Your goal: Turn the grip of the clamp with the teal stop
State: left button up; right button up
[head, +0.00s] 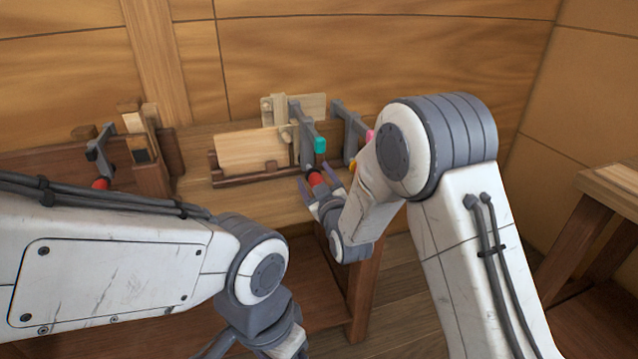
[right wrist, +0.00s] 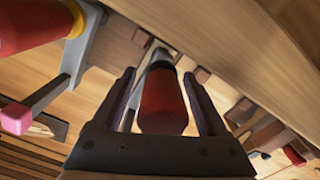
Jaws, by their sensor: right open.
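The clamp with the teal stop (head: 320,145) stands at the right end of the boards on the bench, its grey bar (head: 300,118) upright. Its red grip (head: 316,178) hangs at the lower end. My right gripper (head: 316,188) is open around this grip. In the right wrist view the red grip (right wrist: 163,103) sits between the two open fingers (right wrist: 163,92), with visible gaps on both sides. The teal stop is not visible there. My left gripper (head: 265,343) is low at the bottom edge, its fingertips out of sight.
A second clamp with a pink stop (head: 369,135) and yellow collar stands just right; its red grip (right wrist: 32,25) shows in the right wrist view. Another clamp (head: 98,150) with a red grip is at the left. A wooden table (head: 612,185) is at the far right.

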jog(key=b+v, duration=0.1)
jog(key=v, duration=0.9)
dwell(0.8)
jog(key=s+d+f+m+g+h, duration=0.4)
jog(key=d+f+g, duration=0.3)
jog(key=d, duration=0.2)
jog(key=s+d+f+m+g+h, duration=0.1)
jog(key=s+d+f+m+g, duration=0.1)
jog(key=s+d+g, duration=0.35)
jog(key=s+d+f+m+g, duration=0.1)
jog(key=s+d+m+g, duration=0.15)
jog(key=s, duration=0.65)
jog(key=s+a+r+n+g, duration=0.1)
jog(key=s+a+r+n, duration=0.2)
jog(key=s+a, duration=0.4)
jog(key=s+a+r+n+g, duration=0.1)
jog(key=s+a+r+n, duration=0.1)
jog(key=s+a+n, duration=0.35)
notch_tip(320, 180, up, 17)
jog(key=s+a+m+p, duration=0.1)
jog(key=p, duration=1.5)
jog(key=shift+a+f+m+y, duration=0.2)
jog(key=shift+a+m+y, duration=0.1)
jog(key=shift+y, duration=0.1)
